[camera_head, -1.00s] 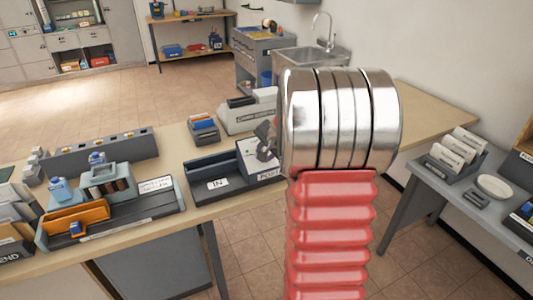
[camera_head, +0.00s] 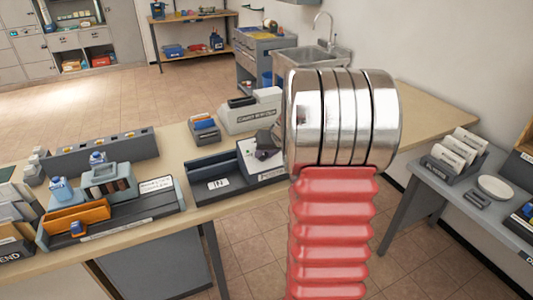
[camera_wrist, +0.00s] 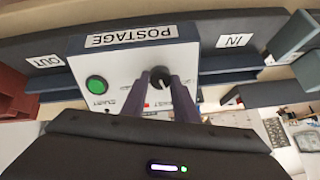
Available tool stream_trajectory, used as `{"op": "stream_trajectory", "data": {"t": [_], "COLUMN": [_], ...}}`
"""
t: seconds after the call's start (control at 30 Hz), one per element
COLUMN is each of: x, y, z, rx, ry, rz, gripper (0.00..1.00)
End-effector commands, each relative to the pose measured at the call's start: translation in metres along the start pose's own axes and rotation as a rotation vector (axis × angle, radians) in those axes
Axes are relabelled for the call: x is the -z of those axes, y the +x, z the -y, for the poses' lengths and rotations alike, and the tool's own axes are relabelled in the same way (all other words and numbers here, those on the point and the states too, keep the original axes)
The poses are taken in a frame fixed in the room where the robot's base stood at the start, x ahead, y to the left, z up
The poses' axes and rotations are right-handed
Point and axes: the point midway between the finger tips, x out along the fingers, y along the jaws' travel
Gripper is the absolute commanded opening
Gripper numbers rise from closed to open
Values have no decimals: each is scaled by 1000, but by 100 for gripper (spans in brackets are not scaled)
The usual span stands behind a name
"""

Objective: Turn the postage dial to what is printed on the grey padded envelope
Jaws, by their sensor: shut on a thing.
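The postage machine is a white box (camera_wrist: 120,70) with a POSTAGE label, seen upside down in the wrist view, with a green START button (camera_wrist: 96,85). It also shows in the head view (camera_head: 250,158), partly behind my arm. My gripper (camera_wrist: 161,82) is shut on the dark round dial knob (camera_wrist: 157,99) on the box face, one finger on each side. The fingers and my wrist cover part of the dial's markings, and its setting cannot be read. In the head view my gripper (camera_head: 268,142) is over the box. I cannot make out the grey padded envelope.
The machine sits between the IN tray (camera_head: 218,184) and an OUT side (camera_wrist: 43,61). A grey stamp rack (camera_head: 100,152) and a tray with an orange item (camera_head: 80,217) stand at left on the bench. A side table (camera_head: 440,180) is at right.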

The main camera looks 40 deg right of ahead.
Motion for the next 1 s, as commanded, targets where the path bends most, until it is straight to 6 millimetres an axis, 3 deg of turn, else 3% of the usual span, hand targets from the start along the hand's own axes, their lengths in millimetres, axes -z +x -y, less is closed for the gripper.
{"op": "stream_trajectory", "data": {"t": [0.03,0.6,1.0], "x": [-7,-6,-6], "y": [3,3,3], "z": [1,0,-1], "rx": [8,33,42], "ry": [-43,-548,-700], "rz": [18,49,59], "gripper": [4,4,4]}}
